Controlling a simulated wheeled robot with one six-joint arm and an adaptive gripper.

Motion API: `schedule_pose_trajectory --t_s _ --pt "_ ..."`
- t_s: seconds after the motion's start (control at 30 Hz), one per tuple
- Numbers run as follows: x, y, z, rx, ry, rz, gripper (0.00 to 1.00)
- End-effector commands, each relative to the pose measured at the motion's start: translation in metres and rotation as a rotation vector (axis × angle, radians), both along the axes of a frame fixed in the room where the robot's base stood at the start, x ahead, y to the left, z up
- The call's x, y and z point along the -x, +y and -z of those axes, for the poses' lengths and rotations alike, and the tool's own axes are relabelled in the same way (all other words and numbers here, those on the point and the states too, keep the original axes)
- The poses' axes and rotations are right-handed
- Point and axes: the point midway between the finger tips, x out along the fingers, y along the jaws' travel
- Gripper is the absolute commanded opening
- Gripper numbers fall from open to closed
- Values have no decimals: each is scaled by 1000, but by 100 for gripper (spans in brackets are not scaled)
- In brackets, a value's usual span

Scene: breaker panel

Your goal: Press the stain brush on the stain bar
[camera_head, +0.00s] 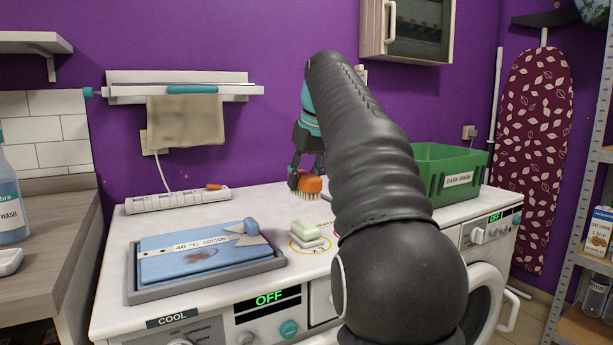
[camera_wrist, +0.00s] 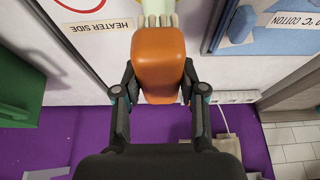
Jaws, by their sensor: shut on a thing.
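The stain brush (camera_head: 311,184) has an orange body with pale bristles pointing down. My gripper (camera_head: 306,170) is shut on it and holds it above the white top, behind the stain bar in the head view. In the wrist view, the orange brush body (camera_wrist: 158,62) sits between the fingers of my gripper (camera_wrist: 158,92). The stain bar (camera_head: 304,228) is a pale green block on a small white dish over a round marking. The brush is apart from it in the head view. A pale green piece, probably the bar (camera_wrist: 158,6), shows past the brush in the wrist view.
A grey tray (camera_head: 133,284) with folded blue cloth (camera_head: 165,268) and a dark stain lies left of the bar. A power strip (camera_head: 165,202) with a small orange piece lies behind. A green crate (camera_head: 447,165) stands right, partly behind my arm.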

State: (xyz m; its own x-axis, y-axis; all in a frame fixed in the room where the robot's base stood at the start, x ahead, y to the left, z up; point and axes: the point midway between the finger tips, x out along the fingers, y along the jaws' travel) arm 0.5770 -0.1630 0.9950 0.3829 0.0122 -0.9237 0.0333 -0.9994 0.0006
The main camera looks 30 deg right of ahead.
Motion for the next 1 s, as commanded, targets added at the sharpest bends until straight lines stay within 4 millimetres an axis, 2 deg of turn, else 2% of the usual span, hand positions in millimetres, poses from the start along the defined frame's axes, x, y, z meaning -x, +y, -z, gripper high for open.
schedule_pose_trajectory --t_s 0.6,1.0 --pt "1 -1 53 0 0 0 13" --pt "1 -1 56 0 0 -1 13"
